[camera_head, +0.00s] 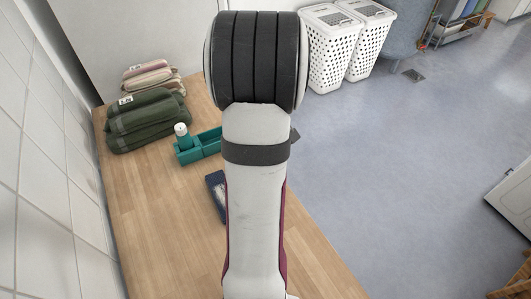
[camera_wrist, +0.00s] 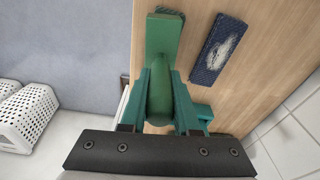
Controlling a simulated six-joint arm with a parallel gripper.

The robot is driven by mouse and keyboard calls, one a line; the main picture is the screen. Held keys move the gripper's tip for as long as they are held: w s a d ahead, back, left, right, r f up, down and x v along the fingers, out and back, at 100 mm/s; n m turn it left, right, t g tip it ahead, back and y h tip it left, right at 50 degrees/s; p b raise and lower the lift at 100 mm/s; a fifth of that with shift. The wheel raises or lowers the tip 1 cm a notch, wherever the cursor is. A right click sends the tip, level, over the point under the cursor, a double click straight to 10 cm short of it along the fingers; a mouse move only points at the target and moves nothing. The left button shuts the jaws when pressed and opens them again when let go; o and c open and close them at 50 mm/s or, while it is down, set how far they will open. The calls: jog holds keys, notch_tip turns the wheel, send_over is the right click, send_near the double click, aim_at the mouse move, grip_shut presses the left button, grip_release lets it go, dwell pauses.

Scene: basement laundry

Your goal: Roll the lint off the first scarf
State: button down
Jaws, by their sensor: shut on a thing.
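A dark blue folded scarf (camera_wrist: 218,48) with a pale patch of lint lies on the wooden table, right of my fingers in the wrist view. In the head view only a strip of the scarf (camera_head: 213,186) shows past my arm. My gripper (camera_wrist: 161,92) is shut on the rounded handle of a green lint tool (camera_wrist: 163,38). The tool's blocky end points away from my palm, apart from the scarf in the picture. My arm hides the gripper and tool in the head view.
A teal tray (camera_head: 188,158) holds a white-topped teal bottle (camera_head: 181,135). Green folded textiles (camera_head: 145,121) and pinkish ones (camera_head: 150,77) are stacked by the tiled wall (camera_head: 45,150). White baskets (camera_head: 330,50) stand on the floor. The table's near left (camera_head: 160,240) is clear.

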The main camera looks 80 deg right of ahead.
jog(key=shift+w+d, duration=2.55)
jog(key=shift+d, duration=0.3)
jog(key=shift+s+a, duration=1.7)
jog(key=shift+a, duration=0.2)
jog(key=shift+s+a, duration=1.7)
jog(key=shift+a, duration=0.2)
jog(key=shift+s+a, duration=0.3)
jog(key=shift+a, duration=0.3)
jog(key=shift+w+a, duration=0.25)
jog(key=shift+w, duration=0.1)
jog(key=shift+w+d, duration=3.75)
jog(key=shift+d, duration=0.6)
jog(key=shift+s+a, duration=1.85)
jog(key=shift+a, duration=0.25)
jog(key=shift+s+a, duration=1.8)
jog(key=shift+a, duration=0.25)
jog(key=shift+s+a+r, duration=0.1)
jog(key=shift+s+a, duration=0.05)
jog(key=shift+f, duration=0.2)
notch_tip(320, 180, up, 7)
jog(key=shift+f, duration=0.15)
